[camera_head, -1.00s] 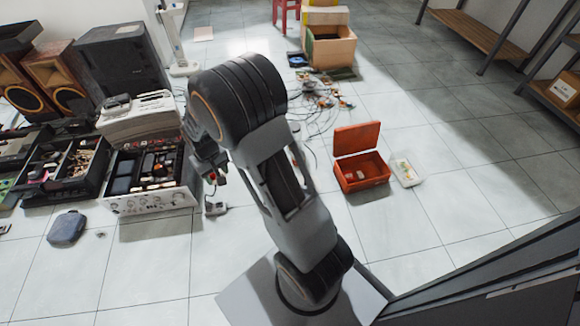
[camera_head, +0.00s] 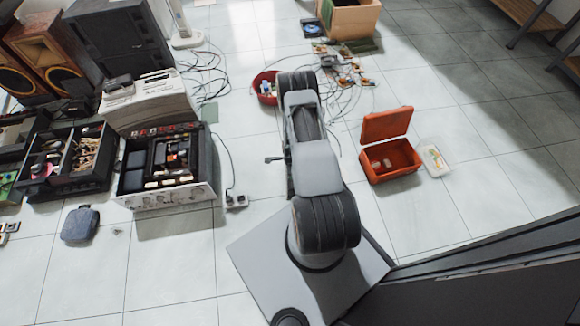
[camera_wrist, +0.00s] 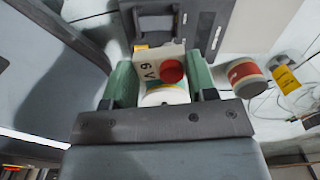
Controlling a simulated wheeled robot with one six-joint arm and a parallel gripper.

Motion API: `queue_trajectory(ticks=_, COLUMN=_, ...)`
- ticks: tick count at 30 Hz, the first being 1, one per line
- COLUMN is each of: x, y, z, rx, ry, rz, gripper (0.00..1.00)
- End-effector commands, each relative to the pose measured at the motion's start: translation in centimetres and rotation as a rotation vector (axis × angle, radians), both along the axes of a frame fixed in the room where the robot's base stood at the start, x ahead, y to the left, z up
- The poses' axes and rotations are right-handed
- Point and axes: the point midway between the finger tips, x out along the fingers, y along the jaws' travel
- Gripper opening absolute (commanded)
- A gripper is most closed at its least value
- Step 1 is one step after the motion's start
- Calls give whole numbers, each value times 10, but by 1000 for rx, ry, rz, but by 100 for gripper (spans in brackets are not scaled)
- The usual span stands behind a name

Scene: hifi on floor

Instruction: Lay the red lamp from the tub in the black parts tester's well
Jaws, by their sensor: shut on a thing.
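My gripper (camera_wrist: 165,90) is shut on the red lamp. In the wrist view a round red cap (camera_wrist: 172,71) shows between its green finger pads, against a pale block marked "6 V". A white round part with a coloured rim sits just below, partly hidden by the gripper. In the head view my arm hides the gripper. The red tub (camera_head: 265,88) stands on the floor behind and left of my arm, with small items inside. A dark grey device with a recess (camera_wrist: 157,25) lies beyond the lamp in the wrist view; I cannot tell whether it is the tester.
A red-and-white cylinder (camera_wrist: 245,76) and a yellow-labelled part (camera_wrist: 285,78) lie right of the lamp. An open orange box (camera_head: 390,155) stands right of my arm. Front-left floor is mostly clear.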

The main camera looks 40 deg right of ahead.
Motion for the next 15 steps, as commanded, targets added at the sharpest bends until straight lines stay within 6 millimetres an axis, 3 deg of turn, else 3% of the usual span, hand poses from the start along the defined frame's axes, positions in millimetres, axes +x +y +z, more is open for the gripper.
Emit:
queue_trajectory(ticks=4, x=-15, y=-6, z=-18, rx=0, ry=1, rz=-118, gripper=30)
queue_trajectory(ticks=15, x=-21, y=-12, z=-37, rx=-1, ry=-1, rz=-163, gripper=30)
